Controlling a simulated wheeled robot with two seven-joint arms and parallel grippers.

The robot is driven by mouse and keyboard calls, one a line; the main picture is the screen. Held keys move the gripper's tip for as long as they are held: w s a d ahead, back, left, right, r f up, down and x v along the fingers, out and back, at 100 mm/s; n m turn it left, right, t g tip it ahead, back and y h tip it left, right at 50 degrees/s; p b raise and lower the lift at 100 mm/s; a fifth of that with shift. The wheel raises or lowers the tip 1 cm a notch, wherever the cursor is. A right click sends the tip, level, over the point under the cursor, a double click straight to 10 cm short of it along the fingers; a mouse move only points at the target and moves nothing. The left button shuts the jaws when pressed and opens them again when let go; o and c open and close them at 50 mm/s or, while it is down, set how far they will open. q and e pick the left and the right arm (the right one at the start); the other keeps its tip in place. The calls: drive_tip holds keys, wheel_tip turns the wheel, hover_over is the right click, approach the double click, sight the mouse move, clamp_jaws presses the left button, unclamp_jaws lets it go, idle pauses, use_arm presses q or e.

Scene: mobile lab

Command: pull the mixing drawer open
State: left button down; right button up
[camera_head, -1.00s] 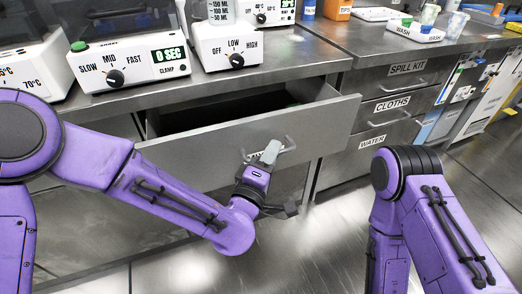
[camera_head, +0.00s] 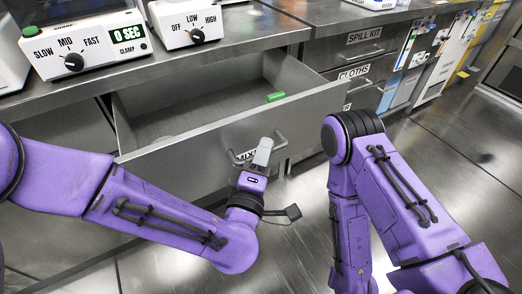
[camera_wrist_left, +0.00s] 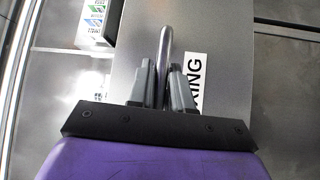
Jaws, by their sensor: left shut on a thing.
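The mixing drawer (camera_head: 195,158) stands well out from the counter in the head view, its inside showing, with a green object (camera_head: 274,97) in it. My left gripper (camera_head: 263,150) is at the drawer's front and shut on its bar handle (camera_head: 281,141). In the left wrist view the two fingers of my left gripper (camera_wrist_left: 163,88) lie on either side of the handle (camera_wrist_left: 165,45), beside a label ending in "XING" (camera_wrist_left: 195,80). The label is partly hidden by my gripper in the head view. My right arm is at the right; its gripper is out of view.
A mixer with a dial (camera_head: 84,45) and a heater-type box with a dial (camera_head: 186,22) stand on the counter above. Closed drawers labelled SPILL KIT (camera_head: 364,35) and CLOTHS (camera_head: 353,72) are to the right. The metal floor in front is bare around my arms.

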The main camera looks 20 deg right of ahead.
use_arm(q)
drive_tip(key=c, duration=1.1)
unclamp_jaws()
drive_tip(key=shift+c, duration=0.2)
drive_tip(key=v, duration=1)
drive_tip(key=shift+s+a, duration=0.2)
drive_tip(key=shift+f, duration=0.15)
